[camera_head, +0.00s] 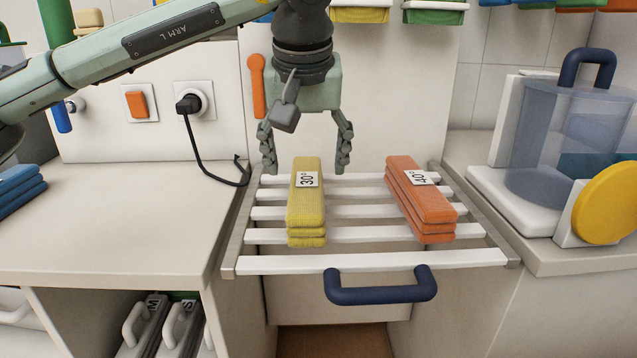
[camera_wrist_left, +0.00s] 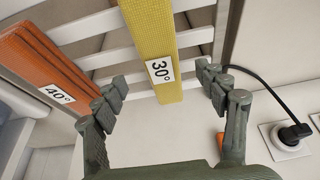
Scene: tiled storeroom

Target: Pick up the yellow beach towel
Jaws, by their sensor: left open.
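The yellow beach towel (camera_head: 306,209) is a folded stack with a white "30°" tag, lying on the slatted rack. My left gripper (camera_head: 306,168) is open, pointing down at the far end of the yellow towel, with one finger to each side. In the left wrist view, the yellow towel (camera_wrist_left: 156,45) runs between the spread fingers (camera_wrist_left: 162,82), and neither finger appears to touch it. My right gripper is in neither view.
An orange folded towel (camera_head: 420,200) tagged "40°" lies on the rack (camera_head: 365,264), right of the yellow one. The rack has a blue handle (camera_head: 380,292). A black cable (camera_head: 205,160) hangs from a wall socket at left. A clear container (camera_head: 560,140) stands right.

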